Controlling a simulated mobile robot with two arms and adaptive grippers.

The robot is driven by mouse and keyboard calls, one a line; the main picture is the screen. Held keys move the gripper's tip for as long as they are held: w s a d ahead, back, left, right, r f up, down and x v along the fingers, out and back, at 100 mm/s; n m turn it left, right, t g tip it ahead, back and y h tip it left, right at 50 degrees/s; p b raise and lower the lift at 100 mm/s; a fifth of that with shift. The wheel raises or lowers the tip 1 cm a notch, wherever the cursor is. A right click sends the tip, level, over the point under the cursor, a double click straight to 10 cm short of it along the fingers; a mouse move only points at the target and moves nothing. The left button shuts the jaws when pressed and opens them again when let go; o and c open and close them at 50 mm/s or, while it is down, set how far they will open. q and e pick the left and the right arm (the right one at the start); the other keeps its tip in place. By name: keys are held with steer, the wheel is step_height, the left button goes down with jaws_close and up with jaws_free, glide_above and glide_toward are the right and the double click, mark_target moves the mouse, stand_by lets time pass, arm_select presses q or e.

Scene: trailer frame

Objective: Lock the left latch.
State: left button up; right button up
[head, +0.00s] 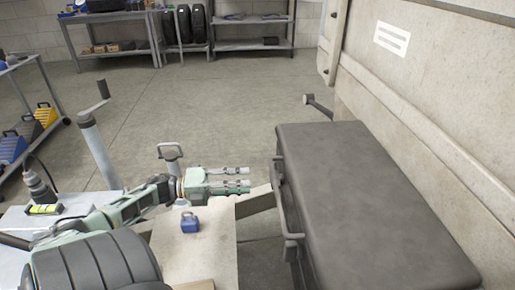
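A long box with a dark grey lid (365,190) stands at the right, its lid down. On its left side I see a far latch-like fitting (277,172) and a near one (291,243); I cannot tell whether either is locked. My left gripper (248,177) points right toward the far fitting, a short gap away from it. Its two fingers are parallel and apart, with nothing between them. My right gripper is not in view.
A small blue padlock (190,223) sits on a pale board (212,245) below my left arm. A grey post (98,150) stands behind my arm. A beige panel (430,110) rises at the right. The floor behind is mostly clear.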

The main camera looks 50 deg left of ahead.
arm_select(q)
steer(key=shift+v, duration=2.25)
